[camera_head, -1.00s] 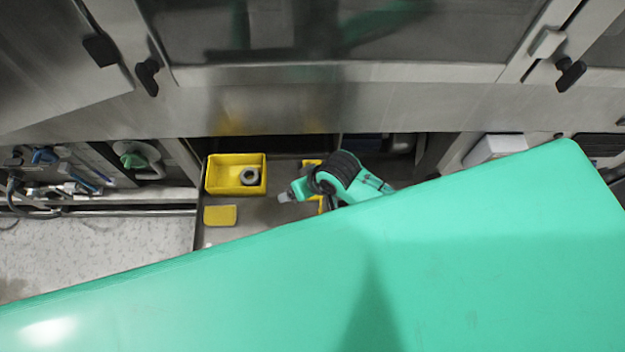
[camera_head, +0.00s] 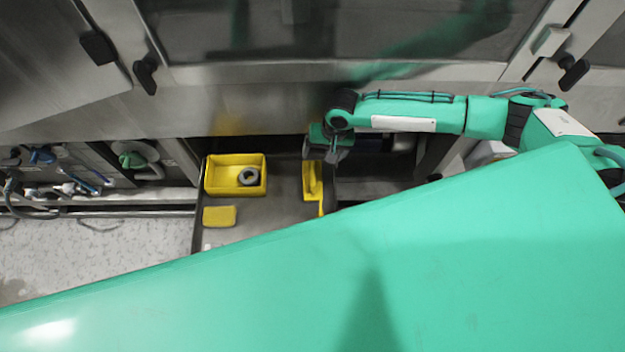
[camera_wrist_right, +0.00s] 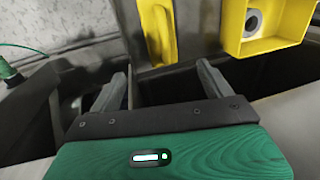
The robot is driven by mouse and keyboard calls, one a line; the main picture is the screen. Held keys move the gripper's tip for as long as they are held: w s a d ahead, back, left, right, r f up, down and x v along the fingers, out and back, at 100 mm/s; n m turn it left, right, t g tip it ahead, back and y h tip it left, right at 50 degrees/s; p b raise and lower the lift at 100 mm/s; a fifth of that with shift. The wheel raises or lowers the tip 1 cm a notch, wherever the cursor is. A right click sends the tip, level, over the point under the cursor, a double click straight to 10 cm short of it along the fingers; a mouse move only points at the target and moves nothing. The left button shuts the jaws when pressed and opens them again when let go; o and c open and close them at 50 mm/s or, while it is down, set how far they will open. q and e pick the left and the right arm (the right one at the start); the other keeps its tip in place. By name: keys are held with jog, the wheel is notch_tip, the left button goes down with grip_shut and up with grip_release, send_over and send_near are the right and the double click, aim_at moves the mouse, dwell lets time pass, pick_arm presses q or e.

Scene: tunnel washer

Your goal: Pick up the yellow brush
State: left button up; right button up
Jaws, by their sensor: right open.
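A long yellow piece that looks like the yellow brush (camera_head: 312,180) lies at the right side of the grey tray surface (camera_head: 270,215). It also shows in the right wrist view (camera_wrist_right: 158,35), upright in the picture, beyond my fingertips. My right gripper (camera_head: 333,158) is just right of its far end in the head view. My left gripper is not in view.
A yellow bin (camera_head: 212,175) with a grey ring (camera_head: 249,176) inside stands left of the brush. A flat yellow block (camera_head: 220,216) lies in front of it. A steel machine front (camera_head: 300,105) rises behind. My large green body part covers the foreground.

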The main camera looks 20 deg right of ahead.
aim_at(314, 175)
jog(key=f, duration=0.2)
jog(key=a+f, duration=0.1)
jog(key=f, duration=0.4)
jog(key=shift+w+a+f, duration=0.1)
jog(key=shift+w+a, duration=0.1)
jog(key=shift+a, duration=0.05)
jog(key=shift+s+a+f, duration=0.1)
jog(key=shift+a+f, duration=0.15)
jog(key=shift+f, duration=0.75)
jog(key=shift+w+a+f, duration=0.1)
jog(key=shift+a+f, duration=0.1)
jog(key=shift+f, duration=0.8)
jog(key=shift+s+a+f, duration=0.1)
jog(key=shift+a+f, duration=0.15)
jog(key=shift+f, duration=0.75)
jog(key=shift+c, duration=0.2)
jog(key=c, duration=1.1)
